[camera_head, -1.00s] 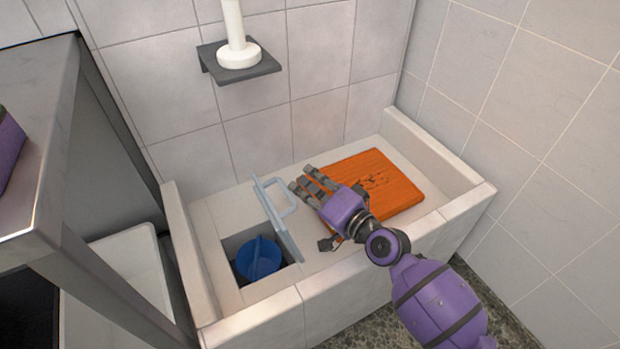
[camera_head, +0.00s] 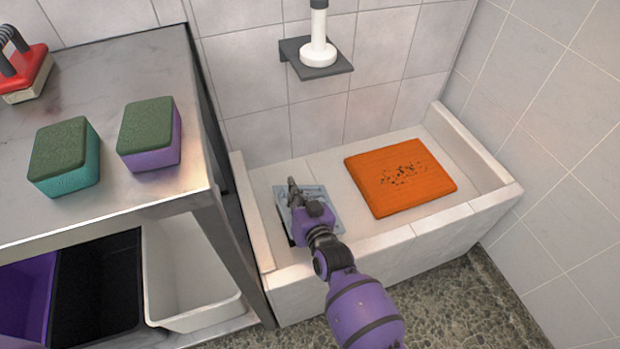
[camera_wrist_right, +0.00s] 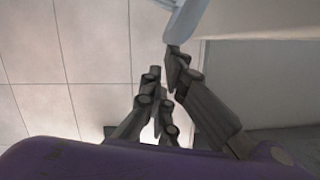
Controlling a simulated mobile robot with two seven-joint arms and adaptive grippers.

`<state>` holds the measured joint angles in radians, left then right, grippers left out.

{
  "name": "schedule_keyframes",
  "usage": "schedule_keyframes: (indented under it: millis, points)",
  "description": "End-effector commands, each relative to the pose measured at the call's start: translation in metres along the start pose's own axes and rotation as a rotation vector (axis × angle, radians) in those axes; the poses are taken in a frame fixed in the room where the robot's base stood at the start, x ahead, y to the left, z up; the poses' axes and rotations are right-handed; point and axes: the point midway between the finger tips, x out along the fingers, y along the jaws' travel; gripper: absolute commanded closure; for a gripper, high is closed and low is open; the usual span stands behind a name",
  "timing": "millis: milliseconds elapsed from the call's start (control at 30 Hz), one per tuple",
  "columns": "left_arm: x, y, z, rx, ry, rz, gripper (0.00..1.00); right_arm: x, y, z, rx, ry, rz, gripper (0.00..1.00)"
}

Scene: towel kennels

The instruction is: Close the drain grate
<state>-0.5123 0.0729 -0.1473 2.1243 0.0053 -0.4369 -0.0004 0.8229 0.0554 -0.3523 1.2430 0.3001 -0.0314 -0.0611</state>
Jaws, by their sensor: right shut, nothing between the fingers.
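The pale blue-grey drain grate (camera_head: 331,203) lies flat or nearly flat over the drain opening, at the left end of the tiled basin. I cannot tell whether it is fully seated; a dark strip shows at its lower left edge. My right gripper (camera_head: 293,187) is shut and empty, over the grate and hiding part of it. In the right wrist view its fingers (camera_wrist_right: 160,92) are close together, with a pale blue edge, likely the grate (camera_wrist_right: 245,18), at the top. The inside of the drain is hidden. My left gripper is not in view.
An orange towel (camera_head: 385,190) with dark specks lies in the basin, right of the grate. A white post stands on a dark wall shelf (camera_head: 290,52). At left, a metal table (camera_head: 105,95) holds green-topped sponges (camera_head: 62,148), with a white bin (camera_head: 180,270) below.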

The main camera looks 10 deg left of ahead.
Motion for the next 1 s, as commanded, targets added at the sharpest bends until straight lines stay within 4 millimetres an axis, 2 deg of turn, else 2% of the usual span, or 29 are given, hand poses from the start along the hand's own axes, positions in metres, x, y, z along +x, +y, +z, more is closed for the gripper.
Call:
schedule_keyframes:
  millis: [167, 400, 700, 1000]
  points:
    - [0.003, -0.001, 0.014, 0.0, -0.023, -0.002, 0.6, 0.005, -0.017, 0.024, -0.117, -0.002, 0.03, 1.0]
    - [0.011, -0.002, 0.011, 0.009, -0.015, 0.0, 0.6, 0.01, -0.026, 0.043, -0.152, -0.002, 0.037, 1.0]
    - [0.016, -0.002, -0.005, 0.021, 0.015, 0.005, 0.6, 0.012, -0.03, 0.049, -0.152, 0.001, 0.037, 1.0]
    - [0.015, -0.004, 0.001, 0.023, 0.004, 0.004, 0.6, 0.012, -0.03, 0.049, -0.151, 0.001, 0.037, 1.0]
